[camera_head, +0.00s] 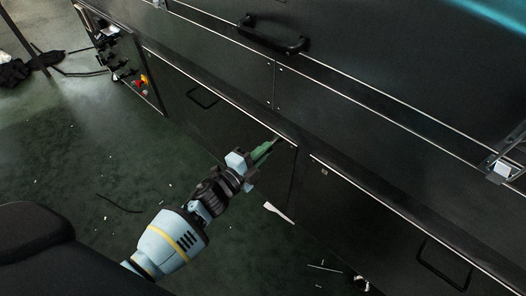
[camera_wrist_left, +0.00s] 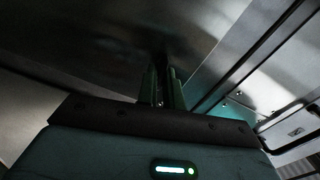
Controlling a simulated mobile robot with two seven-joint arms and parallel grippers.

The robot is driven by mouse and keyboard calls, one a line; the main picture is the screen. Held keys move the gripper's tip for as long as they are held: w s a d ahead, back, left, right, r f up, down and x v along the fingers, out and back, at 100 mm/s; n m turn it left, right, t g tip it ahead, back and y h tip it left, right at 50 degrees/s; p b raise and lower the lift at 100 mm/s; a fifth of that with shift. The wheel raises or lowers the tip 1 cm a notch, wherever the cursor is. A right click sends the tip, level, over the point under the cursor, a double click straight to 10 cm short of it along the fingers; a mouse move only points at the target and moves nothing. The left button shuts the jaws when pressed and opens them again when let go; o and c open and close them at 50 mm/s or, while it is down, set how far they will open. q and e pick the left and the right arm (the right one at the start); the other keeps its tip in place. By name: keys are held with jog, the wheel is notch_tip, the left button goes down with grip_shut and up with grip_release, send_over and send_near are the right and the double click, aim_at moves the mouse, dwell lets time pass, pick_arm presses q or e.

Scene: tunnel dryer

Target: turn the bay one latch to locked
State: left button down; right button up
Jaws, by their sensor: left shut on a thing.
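My left gripper (camera_head: 265,149) is at the front of the dark machine, by the upper right corner of a low door panel (camera_head: 228,112). Its green fingers also show in the left wrist view (camera_wrist_left: 163,88), close together and pointing at a dark metal surface. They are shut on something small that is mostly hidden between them. I take it to be the bay one latch, but its shape and its turned position cannot be made out. My right gripper is in neither view.
Another low panel with a black handle (camera_head: 444,264) is to the right. A larger black handle (camera_head: 273,36) is on the upper panel. A control box with a red and yellow button (camera_head: 143,80) is at the left end. A pale strip (camera_head: 278,212) and scraps lie on the green floor.

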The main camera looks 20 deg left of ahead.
pick_arm(q)
jog(key=shift+m, duration=1.6)
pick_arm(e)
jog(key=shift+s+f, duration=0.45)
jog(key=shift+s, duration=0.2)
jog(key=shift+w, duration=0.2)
pick_arm(q)
jog(key=c, duration=1.5)
grip_release()
jog(key=shift+c, duration=0.2)
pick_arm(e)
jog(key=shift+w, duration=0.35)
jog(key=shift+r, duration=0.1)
